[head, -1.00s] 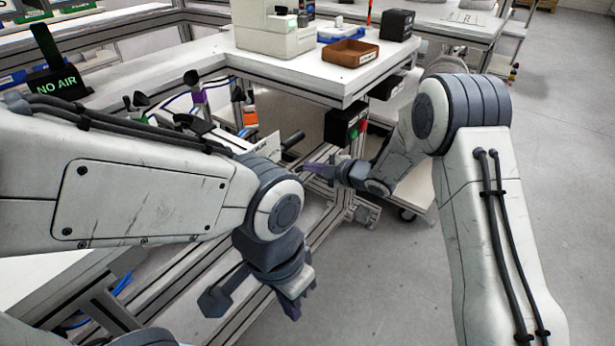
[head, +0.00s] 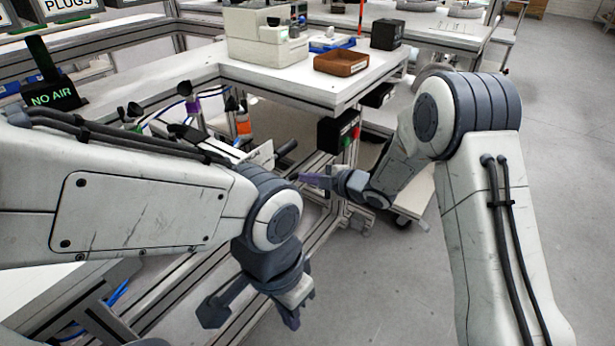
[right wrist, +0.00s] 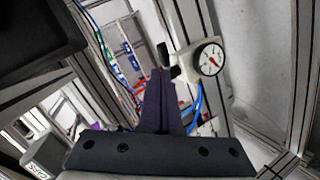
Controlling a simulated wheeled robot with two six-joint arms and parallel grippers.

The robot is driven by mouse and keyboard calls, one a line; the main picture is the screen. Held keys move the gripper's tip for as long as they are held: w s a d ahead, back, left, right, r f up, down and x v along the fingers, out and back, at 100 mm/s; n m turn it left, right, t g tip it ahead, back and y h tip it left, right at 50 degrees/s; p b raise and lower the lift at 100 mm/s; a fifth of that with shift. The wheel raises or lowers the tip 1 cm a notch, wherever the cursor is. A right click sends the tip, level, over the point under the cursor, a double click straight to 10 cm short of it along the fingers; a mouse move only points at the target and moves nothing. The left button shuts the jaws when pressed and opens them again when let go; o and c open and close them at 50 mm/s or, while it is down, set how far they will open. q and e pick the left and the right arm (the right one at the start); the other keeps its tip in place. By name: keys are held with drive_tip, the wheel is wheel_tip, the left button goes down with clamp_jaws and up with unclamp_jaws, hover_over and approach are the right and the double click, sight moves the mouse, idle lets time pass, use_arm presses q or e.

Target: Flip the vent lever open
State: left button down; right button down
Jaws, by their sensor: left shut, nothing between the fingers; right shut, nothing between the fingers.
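My right gripper (head: 297,178) is shut and empty, reaching left under the corner of the white bench. In the right wrist view its closed fingers (right wrist: 161,72) point at a pale valve body (right wrist: 185,36) with a round white dial gauge (right wrist: 209,60). A small dark part (right wrist: 176,72) sticks out from that body beside the fingertips; I cannot tell if it is the vent lever or if they touch. A dark green upright piece (right wrist: 163,55) stands just beyond the tips.
The white bench (head: 300,84) carries a brown tray (head: 341,63). A black box (head: 338,133) with red and green buttons hangs under its corner. A NO AIR sign (head: 52,95) stands at the left. Blue hoses (right wrist: 196,105) run below the gauge. The floor at right is open.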

drive_tip(key=d+r+p, duration=0.1)
drive_tip(key=d+r, duration=0.3)
drive_tip(key=d, duration=0.5)
drive_tip(key=shift+s+d+r+p, duration=0.2)
drive_tip(key=shift+d+r+p, duration=0.1)
drive_tip(key=shift+d, duration=0.05)
